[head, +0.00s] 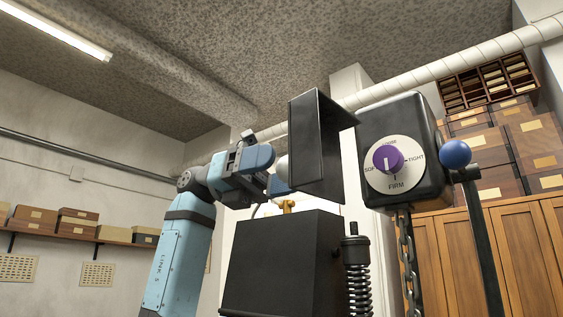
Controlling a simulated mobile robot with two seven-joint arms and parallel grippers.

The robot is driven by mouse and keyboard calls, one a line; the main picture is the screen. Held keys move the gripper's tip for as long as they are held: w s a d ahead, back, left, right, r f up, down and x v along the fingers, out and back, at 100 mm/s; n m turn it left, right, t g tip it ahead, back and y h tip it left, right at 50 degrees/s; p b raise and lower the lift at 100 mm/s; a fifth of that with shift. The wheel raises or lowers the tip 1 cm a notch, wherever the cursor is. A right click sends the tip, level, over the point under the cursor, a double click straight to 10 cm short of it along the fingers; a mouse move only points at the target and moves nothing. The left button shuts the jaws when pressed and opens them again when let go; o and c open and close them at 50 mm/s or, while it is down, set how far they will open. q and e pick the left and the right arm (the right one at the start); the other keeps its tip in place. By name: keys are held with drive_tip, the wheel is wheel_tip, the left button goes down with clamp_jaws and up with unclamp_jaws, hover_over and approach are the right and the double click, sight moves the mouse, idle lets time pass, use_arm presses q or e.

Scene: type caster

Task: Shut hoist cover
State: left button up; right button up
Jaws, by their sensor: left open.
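The cover that I take to be the hoist cover is a dark lipped panel (313,150). It stands upright, raised above a black box (284,262) in the middle of the head view. My left gripper (280,178) reaches in from the left and is at the panel's left side. It is open. Its fingertips are partly hidden, and I cannot tell whether they touch the panel. A pale rounded part and a brass-coloured fitting (287,206) show by the gripper, above the box. My right gripper is not in view.
Right of the panel is a black housing (430,120) with a purple dial knob (388,158). A chain (409,265), a spring (359,280) and a blue-ball lever (455,153) stand close by. Wooden cabinets (500,250) are behind. Open room lies to the left.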

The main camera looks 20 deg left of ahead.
use_arm(q)
drive_tip(key=shift+s+d, duration=0.15)
drive_tip(key=shift+d, duration=0.45)
